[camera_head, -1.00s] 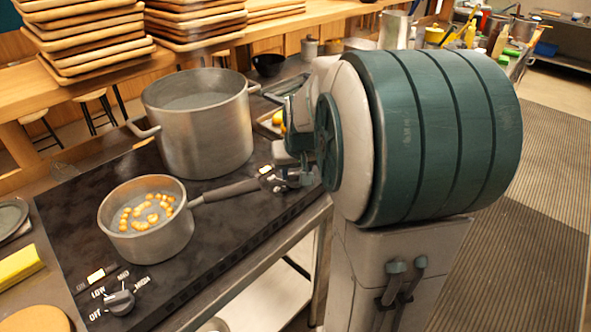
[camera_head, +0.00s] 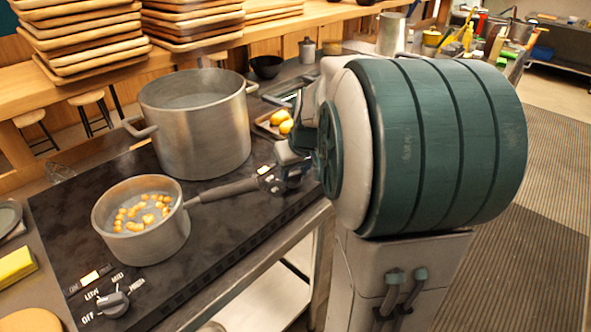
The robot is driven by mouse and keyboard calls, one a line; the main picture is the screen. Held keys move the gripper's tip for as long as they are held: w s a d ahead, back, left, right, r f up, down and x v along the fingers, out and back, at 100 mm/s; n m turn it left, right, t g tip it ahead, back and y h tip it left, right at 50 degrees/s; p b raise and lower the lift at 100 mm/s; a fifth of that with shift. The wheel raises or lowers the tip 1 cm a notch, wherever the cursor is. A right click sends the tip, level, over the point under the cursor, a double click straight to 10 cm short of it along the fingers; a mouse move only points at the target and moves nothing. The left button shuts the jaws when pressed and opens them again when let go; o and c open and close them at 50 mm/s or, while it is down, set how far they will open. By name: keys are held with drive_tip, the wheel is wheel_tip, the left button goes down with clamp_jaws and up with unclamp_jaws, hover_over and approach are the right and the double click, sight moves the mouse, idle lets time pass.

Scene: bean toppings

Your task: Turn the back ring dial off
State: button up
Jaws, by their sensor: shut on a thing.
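The black cooktop (camera_head: 75,215) runs diagonally across the view. At its far right end my gripper (camera_head: 272,181) is low at the front edge, shut at the back ring dial, which it almost wholly hides. A small lit indicator (camera_head: 264,170) shows just beside my gripper. The dial's pointer and marks there cannot be read. The front ring dial (camera_head: 114,302) stands clear at the near left corner, with OFF, LOW, MID and HIGH marks and its own lit indicator (camera_head: 95,277).
A saucepan (camera_head: 150,238) with beans sits on the front ring, its handle (camera_head: 225,190) reaching close to my gripper. A large pot (camera_head: 195,130) stands on the back ring. A tray with yellow items (camera_head: 284,124) lies behind my wrist.

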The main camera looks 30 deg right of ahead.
drive_tip(key=o, duration=1)
drive_tip(key=shift+r, duration=0.15)
drive_tip(key=p+v, duration=0.1)
drive_tip(key=v, duration=1.2)
drive_tip(key=shift+r, duration=0.3)
drive_tip(key=shift+s+a, duration=0.1)
